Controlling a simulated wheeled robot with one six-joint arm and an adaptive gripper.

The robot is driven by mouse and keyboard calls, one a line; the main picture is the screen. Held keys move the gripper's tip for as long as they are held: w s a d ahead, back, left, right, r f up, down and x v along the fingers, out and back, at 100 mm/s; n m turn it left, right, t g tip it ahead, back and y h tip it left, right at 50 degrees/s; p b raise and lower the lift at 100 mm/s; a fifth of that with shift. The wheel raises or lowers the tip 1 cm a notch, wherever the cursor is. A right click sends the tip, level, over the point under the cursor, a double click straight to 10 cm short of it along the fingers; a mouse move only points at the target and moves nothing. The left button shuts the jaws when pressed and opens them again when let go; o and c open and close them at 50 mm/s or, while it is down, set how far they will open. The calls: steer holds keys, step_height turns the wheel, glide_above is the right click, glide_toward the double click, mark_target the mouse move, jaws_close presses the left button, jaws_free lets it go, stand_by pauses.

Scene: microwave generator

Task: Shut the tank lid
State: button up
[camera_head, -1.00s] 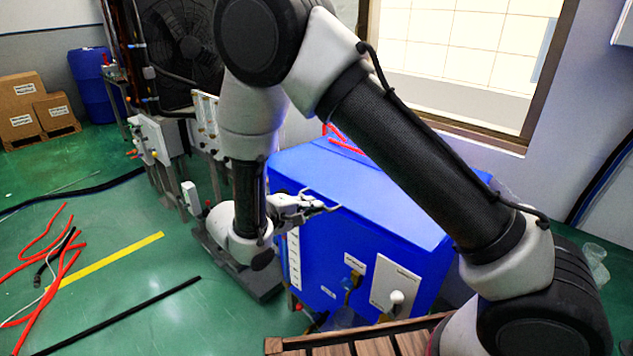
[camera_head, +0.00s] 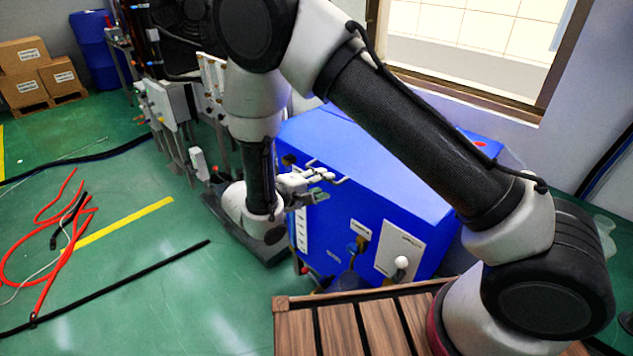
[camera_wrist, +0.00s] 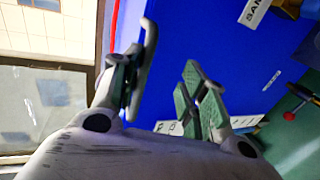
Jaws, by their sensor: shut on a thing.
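The blue tank (camera_head: 318,234) stands in the middle of the head view, with labels and a white panel on its front. Its blue top (camera_head: 385,175) is partly covered by my arm, so I cannot tell how far the lid is open. My gripper (camera_head: 338,179) is at the tank's upper left front edge. In the wrist view my gripper's fingers (camera_wrist: 168,86) stand apart, with a blue surface (camera_wrist: 205,38) of the tank or its lid behind and between them. The gripper is shut on the blue lid; the contact itself is not clear.
A slatted wooden surface (camera_head: 345,325) lies in front of the tank. Red hoses (camera_head: 45,250) and a black bar (camera_head: 110,288) lie on the green floor at left. Pipework and boxes (camera_head: 165,105) stand behind left; a window (camera_head: 470,50) is behind right.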

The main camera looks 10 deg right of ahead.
steer(key=shift+a, duration=0.2)
steer(key=v, duration=1.2)
steer(key=shift+d, duration=0.2)
steer(key=shift+s+r, duration=0.1)
